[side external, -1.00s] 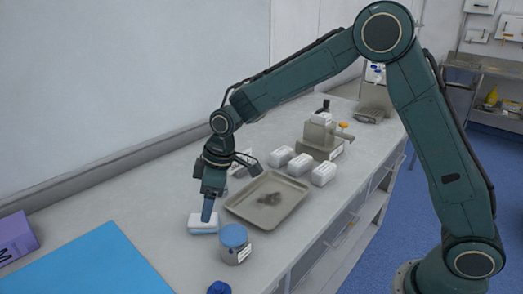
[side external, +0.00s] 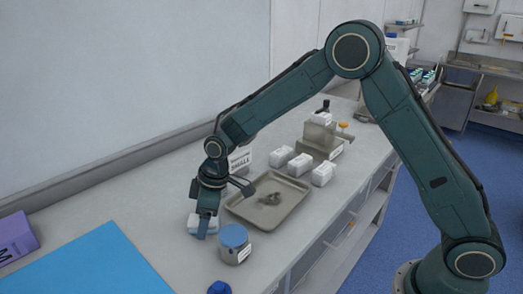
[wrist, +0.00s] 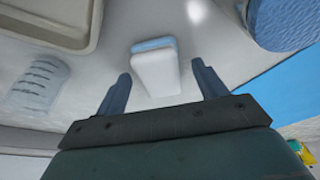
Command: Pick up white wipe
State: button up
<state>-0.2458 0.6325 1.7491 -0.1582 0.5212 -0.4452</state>
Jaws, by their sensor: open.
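The white wipe (side external: 196,220) is a small white block with a light blue band, lying on the counter in front of the metal tray. In the side view my gripper (side external: 202,233) is low over it and hides part of it. In the wrist view the wipe (wrist: 156,72) shows between the two blue-grey fingers of my gripper (wrist: 161,78). The fingers are apart, one on each side of its near part, with a gap to both sides. Nothing is held. I cannot tell the exact height of the fingertips over the counter.
A blue-lidded jar (side external: 235,243) stands close on the right. The metal tray (side external: 290,215) lies behind, holding a dark item. Several white packs (side external: 282,156) and a grey device (side external: 318,140) stand farther back. A blue sheet (side external: 90,268) covers the front left.

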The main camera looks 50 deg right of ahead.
jog(key=shift+c, duration=0.4)
jog(key=c, duration=1.1)
jog(key=shift+o, duration=0.2)
jog(key=shift+r, duration=0.15)
notch_tip(320, 180, up, 20)
jog(key=shift+o, duration=0.8)
